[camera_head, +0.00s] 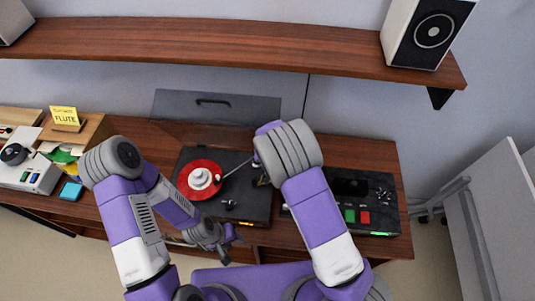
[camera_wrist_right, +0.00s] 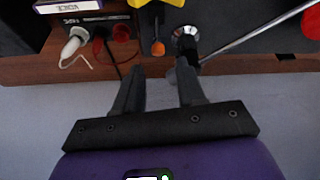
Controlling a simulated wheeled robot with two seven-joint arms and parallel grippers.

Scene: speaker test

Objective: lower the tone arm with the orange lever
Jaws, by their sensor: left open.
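The dark turntable (camera_head: 250,205) carries a red record (camera_head: 190,190) with a pale centre piece. Its thin silver tone arm (camera_head: 236,170) slants toward the record; it also shows in the right wrist view (camera_wrist_right: 255,38), running from a round silver base. The orange lever (camera_wrist_right: 157,47) is small and stands beside that base, just beyond my right gripper (camera_wrist_right: 159,78), apart from it. The right fingers are spread with nothing between them. In the head view my right arm hides the lever. My left gripper (camera_head: 227,244) is open and empty at the turntable's front edge.
A dark device (camera_head: 382,200) with green and red buttons stands right of the turntable. Left are a white device (camera_head: 35,178), a yellow FLUTE note (camera_head: 65,116) and a blue block (camera_head: 71,191). A shelf (camera_head: 230,45) with a speaker (camera_head: 425,32) hangs above.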

